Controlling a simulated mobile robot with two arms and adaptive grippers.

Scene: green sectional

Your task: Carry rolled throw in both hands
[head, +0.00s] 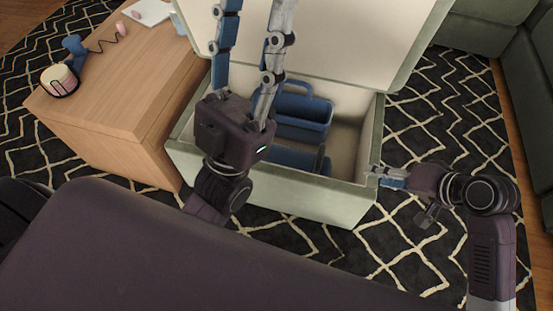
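I cannot make out a rolled throw in the head view. A pale green storage ottoman (330,206) stands open in the middle with its lid raised. My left gripper (255,25) is in front of the ottoman and hides part of its left side. Its two long fingers point up the picture, spread apart, with nothing seen between them; their tips run up to the top edge. My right gripper (378,178) is seen edge-on at the ottoman's front right corner, its fingers overlapping the rim. Whether it touches the rim or is open is unclear.
Inside the ottoman are a blue handled container (303,112) and another blue item (293,158). A wooden table (120,95) at the left bears a round cream-and-pink object (60,80) and small items. A patterned rug (455,110) and green sofa (475,25) lie to the right.

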